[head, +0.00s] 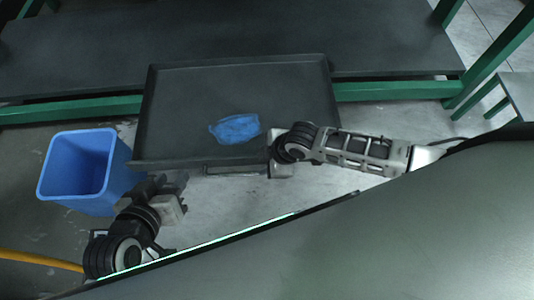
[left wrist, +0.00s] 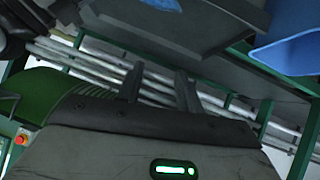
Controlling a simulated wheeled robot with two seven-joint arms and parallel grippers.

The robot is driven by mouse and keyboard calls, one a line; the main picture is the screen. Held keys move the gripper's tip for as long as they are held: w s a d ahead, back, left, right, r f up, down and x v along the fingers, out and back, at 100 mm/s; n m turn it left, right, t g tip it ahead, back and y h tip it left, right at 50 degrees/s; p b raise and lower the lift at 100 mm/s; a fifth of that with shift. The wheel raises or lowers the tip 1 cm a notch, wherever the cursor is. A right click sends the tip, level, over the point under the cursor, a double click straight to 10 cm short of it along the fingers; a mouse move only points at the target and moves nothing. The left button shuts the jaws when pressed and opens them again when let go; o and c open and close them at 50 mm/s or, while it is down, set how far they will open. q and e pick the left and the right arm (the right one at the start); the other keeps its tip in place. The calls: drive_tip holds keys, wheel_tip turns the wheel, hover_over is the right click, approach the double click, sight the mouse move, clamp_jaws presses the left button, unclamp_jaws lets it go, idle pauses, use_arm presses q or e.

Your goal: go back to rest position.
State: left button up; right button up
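My left gripper (head: 165,184) is low at the left, between the blue bin and the front left corner of the dark tray. In the left wrist view its two dark fingers (left wrist: 161,88) stand apart with nothing between them. My right gripper (head: 240,170) is at the front edge of the tray, with the arm coming in from the right. Its fingers are partly hidden at that edge, and I cannot tell whether they are open. A crumpled blue piece (head: 235,128) lies on the tray, apart from both grippers.
The dark tray (head: 185,95) sits in front of a long dark table (head: 220,35) with a green frame (head: 395,90). The blue bin (head: 75,185) stands on the floor at the left, close to my left arm. A yellow hose (head: 40,259) lies at the lower left.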

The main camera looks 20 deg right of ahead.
use_arm(q)
drive_tip(key=shift+a+r, duration=0.1)
drive_tip(key=shift+r, duration=0.3)
use_arm(e)
drive_tip(key=shift+s+d+r, duration=0.15)
drive_tip(key=shift+s+r, duration=0.05)
drive_tip(key=shift+r, duration=0.25)
use_arm(q)
drive_tip(key=shift+r, duration=0.1)
use_arm(e)
drive_tip(key=shift+r, duration=0.1)
